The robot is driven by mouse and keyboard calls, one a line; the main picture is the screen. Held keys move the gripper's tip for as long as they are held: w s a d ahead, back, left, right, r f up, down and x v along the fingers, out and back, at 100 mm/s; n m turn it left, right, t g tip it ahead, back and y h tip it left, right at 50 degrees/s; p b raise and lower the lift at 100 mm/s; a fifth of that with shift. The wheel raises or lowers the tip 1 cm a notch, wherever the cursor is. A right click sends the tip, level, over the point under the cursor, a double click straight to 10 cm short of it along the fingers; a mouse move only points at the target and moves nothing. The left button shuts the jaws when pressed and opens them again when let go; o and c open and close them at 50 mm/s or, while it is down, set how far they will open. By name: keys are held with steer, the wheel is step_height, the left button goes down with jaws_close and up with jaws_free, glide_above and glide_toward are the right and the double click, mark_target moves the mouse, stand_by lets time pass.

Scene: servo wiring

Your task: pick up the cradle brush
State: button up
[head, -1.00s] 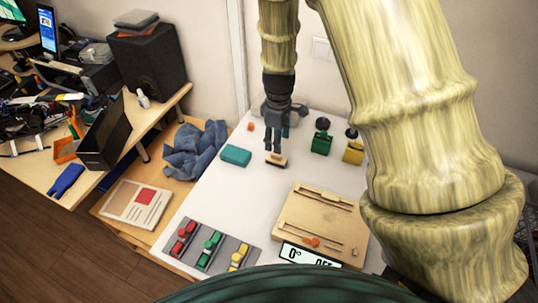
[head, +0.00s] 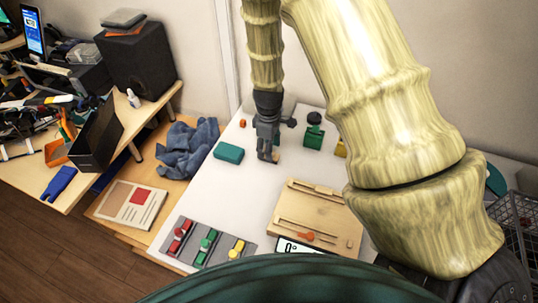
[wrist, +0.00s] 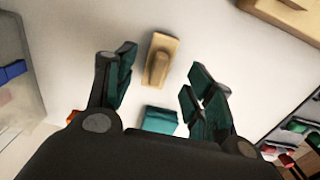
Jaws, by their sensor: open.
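The cradle brush, taken to be the small tan wooden block with a rounded grip on top, lies on the white table in the wrist view (wrist: 162,60). It sits between the lines of the two fingers, nearer the left finger. In the head view only a tan piece of it (head: 277,156) shows beside the fingers, which hide the rest. My gripper (head: 267,157) is open above it, and its spread dark fingers also show in the wrist view (wrist: 163,72). Nothing is held. The height gap is hard to judge.
A teal block (head: 228,152) lies left of the gripper. A green block with a dark knob (head: 313,136) stands to the right. A wooden board with slots (head: 313,222) and a grey strip with coloured parts (head: 224,238) lie nearer.

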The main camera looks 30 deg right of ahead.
steer(key=shift+w+d+f+p, duration=0.1)
steer(key=shift+f+p, duration=0.6)
steer(key=shift+f, duration=1.4)
jaws_close()
steer(key=shift+r, duration=0.15)
steer(key=shift+r+b, duration=1.3)
steer(key=shift+r, duration=3.6)
